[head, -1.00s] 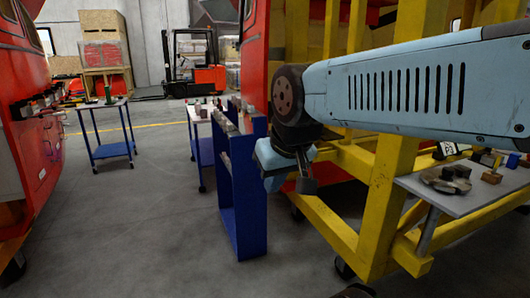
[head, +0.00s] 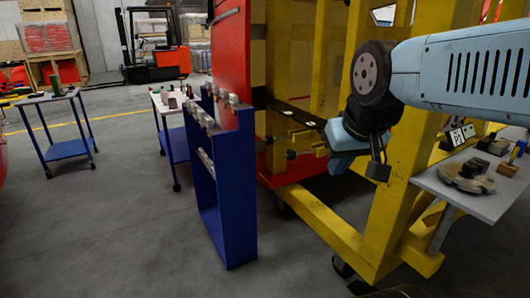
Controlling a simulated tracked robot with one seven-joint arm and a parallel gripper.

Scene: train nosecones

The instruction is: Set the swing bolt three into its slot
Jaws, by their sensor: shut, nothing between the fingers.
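My gripper (head: 378,172) hangs from the light-blue arm in front of the yellow frame (head: 395,205). Its dark fingertips are together with nothing between them.
A blue rack (head: 238,185) with grey parts on top stands left of the frame. A grey shelf (head: 468,195) with dark and brown parts is at right. Blue trolleys (head: 66,149) and an orange forklift (head: 157,64) are farther back.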

